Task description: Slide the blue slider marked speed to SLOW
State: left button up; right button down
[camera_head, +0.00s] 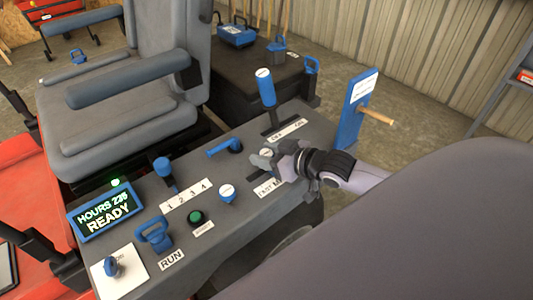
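My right gripper (278,161) is over the grey console (322,130), reaching in from the right. It is directly above the white label that reads FAST at its left end (268,188). The label's right end is covered by the gripper. A small piece with a pale top (265,153) shows at the fingertips and may be the speed slider. The gripper hides most of that spot, so I cannot tell the slider's position or whether the fingers are shut on it. My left gripper is not in view.
A tall blue lever (267,92) stands behind the gripper, and a blue upright plate with a wooden peg (356,105) to its right. A blue knob (227,193), green button (196,217), gear lever (164,170) and READY display (104,213) lie left. A grey seat (130,110) stands beyond.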

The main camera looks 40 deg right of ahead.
jog(key=shift+w+d, duration=0.15)
jog(key=shift+d, duration=2.15)
jog(key=shift+w+d, duration=0.1)
jog(key=shift+d, duration=0.1)
jog(key=c, duration=0.7)
grip_release()
jog(key=shift+d, duration=0.1)
jog(key=shift+o, duration=0.2)
jog(key=shift+p, duration=0.3)
jog(key=shift+s+r, duration=0.15)
jog(key=shift+s, duration=0.2)
jog(key=shift+p+v, duration=1.25)
jog(key=shift+v, duration=1.95)
